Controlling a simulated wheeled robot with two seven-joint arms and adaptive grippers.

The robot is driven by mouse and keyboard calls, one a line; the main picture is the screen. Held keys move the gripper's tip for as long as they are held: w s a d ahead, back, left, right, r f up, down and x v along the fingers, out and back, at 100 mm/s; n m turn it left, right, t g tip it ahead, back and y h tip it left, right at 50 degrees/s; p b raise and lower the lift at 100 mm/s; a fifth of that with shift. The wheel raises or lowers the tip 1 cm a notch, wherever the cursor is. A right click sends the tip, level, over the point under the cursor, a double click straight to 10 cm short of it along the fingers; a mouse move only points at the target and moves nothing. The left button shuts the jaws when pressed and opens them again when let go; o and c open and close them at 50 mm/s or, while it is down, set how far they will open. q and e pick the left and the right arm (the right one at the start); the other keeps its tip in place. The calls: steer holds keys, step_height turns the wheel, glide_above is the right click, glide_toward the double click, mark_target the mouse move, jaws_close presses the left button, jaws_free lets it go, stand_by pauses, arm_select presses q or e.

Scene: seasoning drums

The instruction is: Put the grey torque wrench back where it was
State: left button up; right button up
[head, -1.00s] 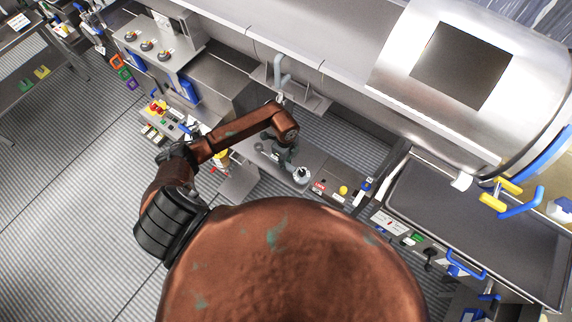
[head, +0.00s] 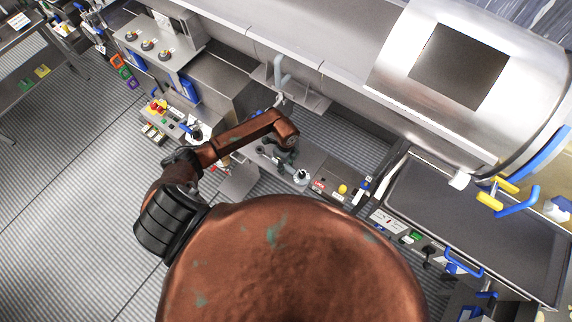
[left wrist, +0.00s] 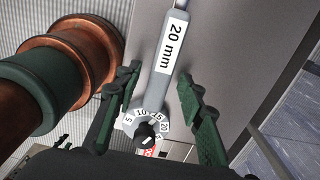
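In the head view the white dial (head: 302,176) shows over the grey panel, just beyond my left gripper (head: 286,158). In the left wrist view my left gripper (left wrist: 160,82) has its two green fingers apart, one on either side of the bar. A gap shows on the left side; contact on the right is unclear. My right gripper is out of view.
A yellow button (head: 343,189) is on the panel right of the dial. A grey bent pipe (head: 281,72) stands behind my left arm. The large steel drum (head: 400,70) and a dark tray (head: 480,215) are at right. Floor at left is clear.

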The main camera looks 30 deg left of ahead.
mark_target(286, 166)
arm_select(q)
steer(key=shift+r, duration=0.25)
steer(key=shift+w+r, duration=0.1)
steer(key=shift+r, duration=0.25)
step_height(286, 166, up, 11)
steer(key=b, duration=0.2)
stand_by(0.4)
